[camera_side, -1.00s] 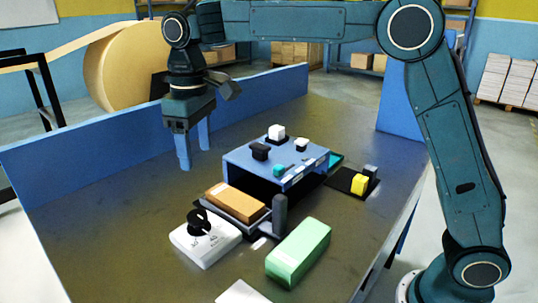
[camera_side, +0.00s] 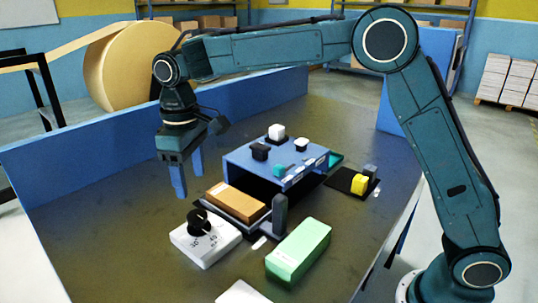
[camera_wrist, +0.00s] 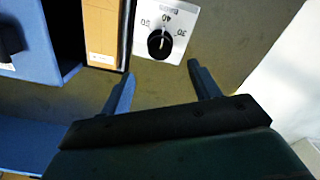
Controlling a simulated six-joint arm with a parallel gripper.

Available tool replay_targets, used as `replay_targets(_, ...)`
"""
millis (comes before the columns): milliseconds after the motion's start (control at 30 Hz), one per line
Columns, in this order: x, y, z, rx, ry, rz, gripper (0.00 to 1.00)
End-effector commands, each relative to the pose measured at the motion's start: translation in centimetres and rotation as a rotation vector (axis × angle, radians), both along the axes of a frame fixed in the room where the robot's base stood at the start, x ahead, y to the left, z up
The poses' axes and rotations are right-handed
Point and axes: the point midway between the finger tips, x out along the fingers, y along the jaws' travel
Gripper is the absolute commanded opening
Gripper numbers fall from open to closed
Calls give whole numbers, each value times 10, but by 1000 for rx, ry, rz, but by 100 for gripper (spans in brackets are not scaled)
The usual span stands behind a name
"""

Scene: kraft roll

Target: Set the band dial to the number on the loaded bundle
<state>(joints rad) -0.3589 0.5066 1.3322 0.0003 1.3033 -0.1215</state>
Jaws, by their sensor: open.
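The band dial is a black knob (camera_side: 198,221) on a white plate (camera_side: 212,246) at the front left of the table. In the wrist view the knob (camera_wrist: 160,44) sits among printed numbers, with 40 and 30 readable; its exact setting is unclear. The loaded bundle (camera_side: 236,203) is a brown block in the tray beside the dial. It also shows in the wrist view (camera_wrist: 102,30), with no number readable. My gripper (camera_side: 189,182) points down, open and empty, behind and left of the dial, apart from it. Its fingers (camera_wrist: 160,86) are spread wide.
A blue machine (camera_side: 270,160) with several knobs and buttons stands behind the bundle. A dark post (camera_side: 280,215) and a green block (camera_side: 298,250) are to the right of the bundle. A low blue wall (camera_side: 90,155) edges the table.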

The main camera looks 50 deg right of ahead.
Motion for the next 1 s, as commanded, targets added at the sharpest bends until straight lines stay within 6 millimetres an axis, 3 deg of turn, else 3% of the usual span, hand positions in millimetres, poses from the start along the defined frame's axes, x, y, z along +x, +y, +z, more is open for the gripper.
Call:
replay_targets(500,-1,0,-75,-1,3,0,62)
replay_targets(700,0,0,-88,0,1,0,62)
replay_targets(1000,0,0,-90,0,0,0,62)
